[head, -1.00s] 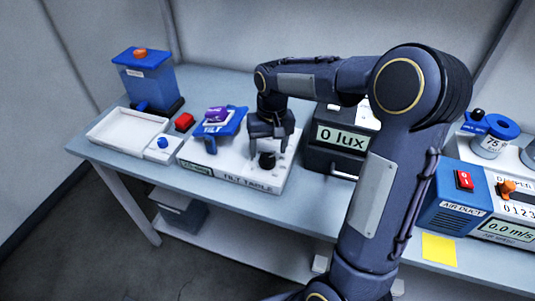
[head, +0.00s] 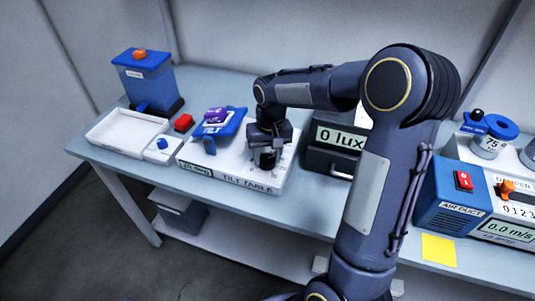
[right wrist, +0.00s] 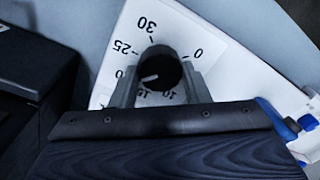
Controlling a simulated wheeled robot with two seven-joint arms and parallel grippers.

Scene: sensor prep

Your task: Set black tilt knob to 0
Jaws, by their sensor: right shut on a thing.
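The black tilt knob (head: 267,159) sits on the white tilt table (head: 228,187), near its right end. In the right wrist view the knob (right wrist: 166,66) stands on a printed dial with marks from 0 to 30. Its white mark points down-left, roughly between 15 and 20; the 0 is at the upper right. My right gripper (head: 265,146) is down at the knob and shut on it, one finger on each side. In the right wrist view, its right finger hides part of the dial. My left gripper is not in view.
A blue tilting plate (head: 233,126) with a purple block (head: 216,115) is left of the knob. A dark lux box (head: 318,158) stands close on the right. The blue air duct unit (head: 447,203) is at the right.

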